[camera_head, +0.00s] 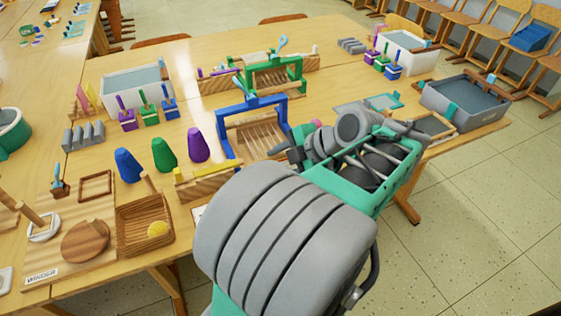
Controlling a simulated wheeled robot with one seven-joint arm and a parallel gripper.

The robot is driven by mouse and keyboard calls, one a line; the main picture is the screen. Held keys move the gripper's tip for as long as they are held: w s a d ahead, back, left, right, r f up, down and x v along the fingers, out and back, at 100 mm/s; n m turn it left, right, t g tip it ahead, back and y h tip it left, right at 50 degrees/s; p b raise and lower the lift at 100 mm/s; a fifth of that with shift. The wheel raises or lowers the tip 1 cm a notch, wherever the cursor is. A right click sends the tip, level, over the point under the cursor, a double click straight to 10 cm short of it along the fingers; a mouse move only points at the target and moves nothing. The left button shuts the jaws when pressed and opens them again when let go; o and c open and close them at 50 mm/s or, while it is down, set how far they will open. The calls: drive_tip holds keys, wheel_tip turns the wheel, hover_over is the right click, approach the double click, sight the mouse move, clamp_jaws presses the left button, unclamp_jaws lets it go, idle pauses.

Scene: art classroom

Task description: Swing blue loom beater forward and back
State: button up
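The blue loom beater (252,104) is an upright blue frame with a top bar, two side posts and a small handle rising from the bar. It stands on the small wooden loom (207,183) with pale strings, near the middle of the table. My arm covers part of the loom's right side. My gripper (291,154) shows only as a small dark part just right of the loom, close to the beater's right post. I cannot tell whether it touches the post. Its fingers are too small and hidden to judge.
A green loom (273,76) stands behind the blue one. Blue, green and purple cones (164,155) stand to the left. A wooden basket with a yellow ball (158,229) sits at the front. A grey basin (464,103) stands right. Bare tabletop (205,109) lies left of the loom.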

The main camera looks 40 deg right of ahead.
drive_tip(key=shift+r, duration=0.1)
idle(0.4)
drive_tip(key=p+v, duration=0.1)
drive_tip(key=v, duration=0.6)
drive_tip(key=shift+s+r+p, duration=0.25)
drive_tip(key=shift+p, duration=0.05)
